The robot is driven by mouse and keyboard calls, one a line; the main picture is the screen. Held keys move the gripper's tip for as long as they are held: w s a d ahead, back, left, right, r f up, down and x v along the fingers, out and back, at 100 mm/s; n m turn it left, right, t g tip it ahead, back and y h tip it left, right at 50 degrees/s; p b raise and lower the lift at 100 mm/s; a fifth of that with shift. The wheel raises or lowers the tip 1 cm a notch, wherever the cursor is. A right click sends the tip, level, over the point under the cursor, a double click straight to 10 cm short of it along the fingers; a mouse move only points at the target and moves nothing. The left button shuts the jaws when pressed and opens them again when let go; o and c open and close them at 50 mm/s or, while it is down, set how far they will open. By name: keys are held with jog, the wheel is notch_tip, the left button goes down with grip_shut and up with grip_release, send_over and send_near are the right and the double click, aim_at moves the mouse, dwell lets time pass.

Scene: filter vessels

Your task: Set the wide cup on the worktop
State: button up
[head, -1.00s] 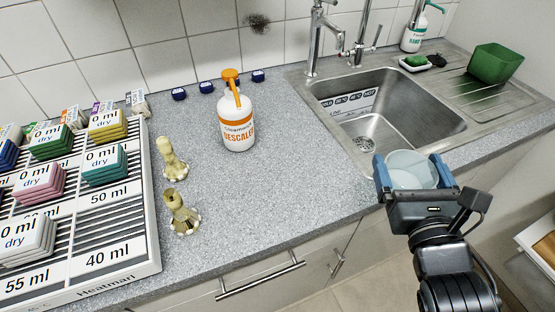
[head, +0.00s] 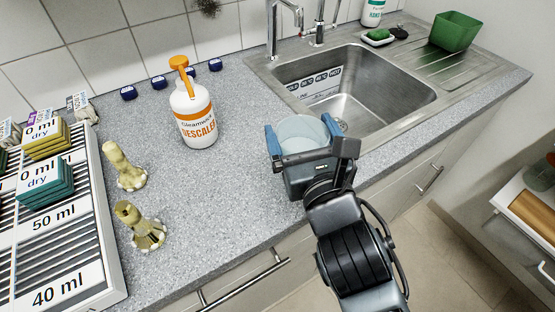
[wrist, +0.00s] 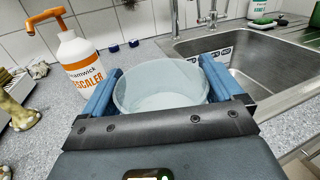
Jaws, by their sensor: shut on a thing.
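The wide cup (head: 307,135) is a pale, translucent, round vessel. My gripper (head: 303,140) is shut on it, with one blue finger on each side. In the wrist view the cup (wrist: 160,92) sits between the blue fingers, its open rim facing up toward the camera. The cup is over the front part of the grey speckled worktop (head: 235,190), left of the sink's near corner. The gripper hides its lower part, and I cannot tell whether its base touches the worktop.
A white descaler bottle (head: 194,115) with an orange pump stands behind and left. Two yellowish vessels (head: 125,167) (head: 141,226) stand further left, beside a rack (head: 85,262) with coloured filter stacks. The sink (head: 350,90) lies to the right. Worktop between the bottle and my gripper is clear.

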jog(key=a+f, duration=0.1)
jog(key=a+f+b, duration=0.1)
jog(key=a, duration=0.1)
jog(key=shift+w+a+f, duration=0.15)
jog(key=shift+a+f, duration=0.05)
jog(key=shift+a, duration=0.05)
jog(key=shift+f+b, duration=0.75)
jog(key=shift+f, duration=1.1)
jog(key=shift+f, duration=0.2)
jog(key=o, duration=0.8)
jog(key=shift+c, duration=0.2)
jog(key=shift+r, duration=0.1)
jog(key=shift+s, duration=0.2)
jog(key=b+v, duration=0.1)
jog(key=v, duration=1)
jog(key=shift+s+d+r, duration=0.1)
jog(key=shift+s+d, duration=0.05)
jog(key=shift+s, duration=0.15)
jog(key=shift+d, duration=0.1)
